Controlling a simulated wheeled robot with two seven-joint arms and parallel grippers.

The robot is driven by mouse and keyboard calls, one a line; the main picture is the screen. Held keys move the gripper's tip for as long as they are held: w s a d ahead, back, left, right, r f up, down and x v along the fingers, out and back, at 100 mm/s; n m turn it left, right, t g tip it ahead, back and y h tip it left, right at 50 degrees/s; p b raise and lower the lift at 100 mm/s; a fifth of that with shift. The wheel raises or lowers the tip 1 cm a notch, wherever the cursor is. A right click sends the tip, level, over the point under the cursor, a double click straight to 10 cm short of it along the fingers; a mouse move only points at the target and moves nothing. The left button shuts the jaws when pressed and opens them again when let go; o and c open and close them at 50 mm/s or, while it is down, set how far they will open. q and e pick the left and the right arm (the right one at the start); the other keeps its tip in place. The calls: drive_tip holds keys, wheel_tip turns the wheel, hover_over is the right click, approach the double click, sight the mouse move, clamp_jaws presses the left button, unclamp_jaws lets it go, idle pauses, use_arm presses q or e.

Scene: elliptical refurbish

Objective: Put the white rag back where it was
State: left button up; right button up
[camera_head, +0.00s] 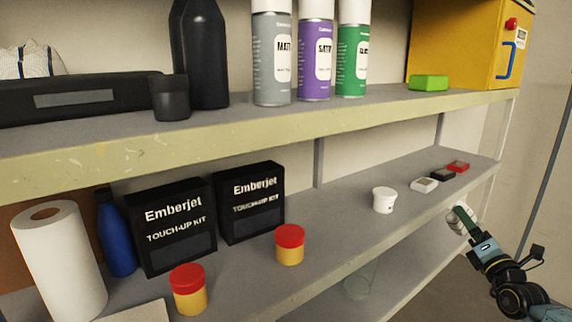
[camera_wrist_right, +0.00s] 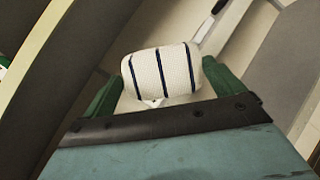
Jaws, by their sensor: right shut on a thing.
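My right gripper (camera_head: 462,220) is at the front edge of the lower shelf, toward its right end. It is shut on a white rag (camera_wrist_right: 162,73) with dark blue stripes. In the right wrist view the bunched rag sits between the two green fingers of the gripper (camera_wrist_right: 165,85). In the head view only a small pale part of it shows at the fingertips. Another white cloth with blue stripes (camera_head: 28,62) lies at the far left of the upper shelf, partly hidden behind a black case. My left gripper is not in view.
The lower shelf (camera_head: 340,222) holds a white jar (camera_head: 384,200), small white, black and red boxes (camera_head: 424,185), red-lidded pots (camera_head: 290,244) and black kit boxes (camera_head: 252,203). Above are spray cans (camera_head: 316,58), a green block (camera_head: 429,83) and a yellow cabinet (camera_head: 460,45).

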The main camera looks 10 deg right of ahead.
sight(451, 226)
drive_tip(key=shift+r+m+g+h, duration=0.5)
drive_tip(key=shift+r+m+h, duration=1.45)
drive_tip(key=shift+r, duration=2.6)
drive_tip(key=s+a+f+n+t+y, duration=0.1)
drive_tip(key=s+a+f+n+y, duration=0.1)
drive_tip(key=a+f, duration=0.6)
drive_tip(key=s+a+f+n+y, duration=0.25)
drive_tip(key=a+f, duration=0.25)
drive_tip(key=a, duration=0.5)
drive_tip(key=s+a+f+y, duration=0.1)
drive_tip(key=s+a, duration=0.4)
drive_tip(key=a, duration=0.3)
drive_tip(key=s+a+y, duration=0.1)
drive_tip(key=s+a, duration=0.4)
drive_tip(key=a, duration=0.3)
wheel_tip(451, 226, down, 6)
drive_tip(key=b, duration=0.6)
drive_tip(key=shift+n, duration=0.3)
drive_tip(key=shift+s+f, duration=0.1)
